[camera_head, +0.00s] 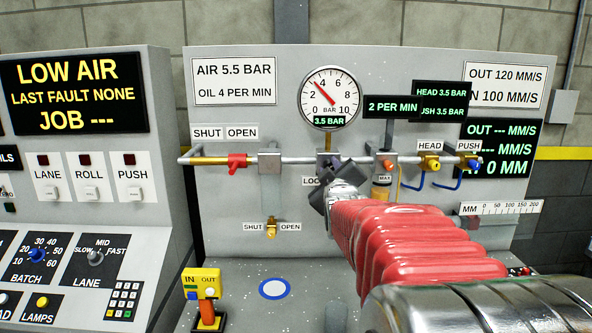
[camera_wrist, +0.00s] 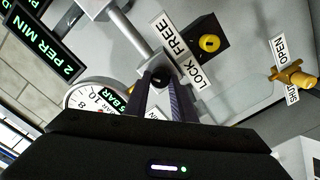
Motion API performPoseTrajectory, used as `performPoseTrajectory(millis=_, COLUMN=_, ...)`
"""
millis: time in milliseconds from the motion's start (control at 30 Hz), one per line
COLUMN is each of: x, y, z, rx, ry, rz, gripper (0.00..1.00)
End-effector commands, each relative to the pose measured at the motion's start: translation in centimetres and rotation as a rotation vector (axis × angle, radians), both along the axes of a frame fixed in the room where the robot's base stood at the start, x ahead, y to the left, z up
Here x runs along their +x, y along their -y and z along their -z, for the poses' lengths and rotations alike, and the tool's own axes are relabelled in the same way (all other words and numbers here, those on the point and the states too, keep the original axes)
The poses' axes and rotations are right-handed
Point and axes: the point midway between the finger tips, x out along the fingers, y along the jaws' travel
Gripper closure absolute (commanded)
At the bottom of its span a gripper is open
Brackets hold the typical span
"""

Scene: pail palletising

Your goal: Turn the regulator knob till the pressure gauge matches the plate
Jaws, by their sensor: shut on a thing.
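The round pressure gauge (camera_head: 330,97) has a red needle a little below 4, and its green readout (camera_head: 329,121) says 3.5 BAR. The white plate (camera_head: 234,80) reads AIR 5.5 BAR and OIL 4 PER MIN. My gripper (camera_head: 328,182) is at the regulator below the gauge and covers most of it in the head view. In the wrist view, the dark fingers of my gripper (camera_wrist: 160,88) are shut on the dark round regulator knob (camera_wrist: 158,76). The LOCK FREE label (camera_wrist: 182,50) is beside the knob. Part of the gauge (camera_wrist: 90,97) shows behind my fingers.
A pipe runs across the panel with a red SHUT/OPEN valve (camera_head: 237,161) at left and HEAD (camera_head: 429,162) and PUSH (camera_head: 468,163) knobs at right. A brass valve (camera_head: 270,227) is below. The control console (camera_head: 98,190) stands at left.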

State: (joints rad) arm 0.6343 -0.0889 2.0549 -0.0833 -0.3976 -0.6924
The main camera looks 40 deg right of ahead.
Motion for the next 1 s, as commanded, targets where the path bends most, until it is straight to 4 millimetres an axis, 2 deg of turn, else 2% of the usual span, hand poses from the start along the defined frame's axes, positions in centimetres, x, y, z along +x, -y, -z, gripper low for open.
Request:
performPoseTrajectory(millis=133, x=0.06, y=-0.1, z=0.11, rx=0.0, ry=-0.002, rz=-0.002, gripper=0.99)
performPoseTrajectory(millis=567, x=0.1, y=-0.18, z=0.17, rx=0.061, ry=0.038, rz=-0.004, gripper=0.99)
performPoseTrajectory(millis=1000, x=0.1, y=-0.18, z=0.19, rx=0.327, ry=0.217, rz=-0.004, gripper=0.99)
